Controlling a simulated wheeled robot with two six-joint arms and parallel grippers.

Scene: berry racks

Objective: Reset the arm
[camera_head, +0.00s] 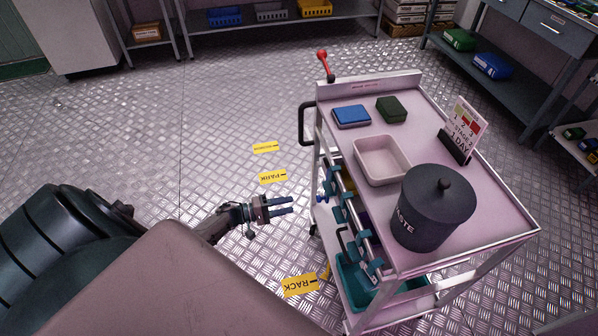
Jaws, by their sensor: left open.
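My left gripper (283,206) is in the lower middle of the head view, its two blue-grey fingers apart and pointing right. Nothing is between the fingers. It is over the metal floor, left of the cart's side, with a visible gap to it. Its forearm comes from behind the large pinkish-brown surface at the lower left. My right gripper is not in view.
A cart (471,207) stands right of my gripper, holding a dark waste bin (432,208), a white tray (381,172), a blue box (351,116), a green box (391,109) and a sign (464,128). Yellow floor labels (273,176) lie nearby. Floor at left is clear.

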